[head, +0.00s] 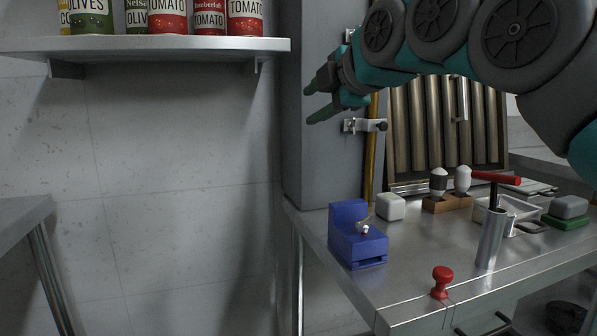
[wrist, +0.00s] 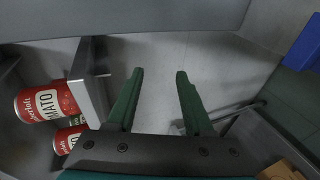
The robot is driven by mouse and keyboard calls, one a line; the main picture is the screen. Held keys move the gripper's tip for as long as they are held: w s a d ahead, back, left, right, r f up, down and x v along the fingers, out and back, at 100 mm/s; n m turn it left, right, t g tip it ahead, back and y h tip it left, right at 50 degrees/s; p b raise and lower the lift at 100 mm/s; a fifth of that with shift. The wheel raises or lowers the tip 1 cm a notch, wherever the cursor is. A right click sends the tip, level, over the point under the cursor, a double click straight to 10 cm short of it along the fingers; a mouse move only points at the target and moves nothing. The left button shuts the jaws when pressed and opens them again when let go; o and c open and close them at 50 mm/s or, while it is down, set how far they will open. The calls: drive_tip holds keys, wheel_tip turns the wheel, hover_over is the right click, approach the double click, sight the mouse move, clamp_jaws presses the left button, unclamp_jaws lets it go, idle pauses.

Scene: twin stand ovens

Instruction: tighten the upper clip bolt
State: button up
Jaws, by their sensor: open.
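A clip (head: 362,125) with a dark bolt head (head: 382,126) at its right end holds a yellow pipe (head: 374,160) beside the grey column (head: 318,165) in the head view. Another bracket piece (head: 349,35) shows higher up, mostly hidden behind my arm. My gripper (head: 311,105) is in front of the column, left of the clip and apart from it. Its fingers point left and are spread with nothing between them. The wrist view also shows the open green fingers (wrist: 158,76) over empty space. I cannot make out the clip or bolt there.
A shelf (head: 150,45) with several cans is at upper left. Space beneath the shelf is free.

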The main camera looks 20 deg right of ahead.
drive_tip(key=s+a+f+m+g, duration=0.3)
drive_tip(key=a+f, duration=0.1)
drive_tip(key=f, duration=0.7)
drive_tip(key=shift+f, duration=0.15)
drive_tip(key=shift+c, duration=0.2)
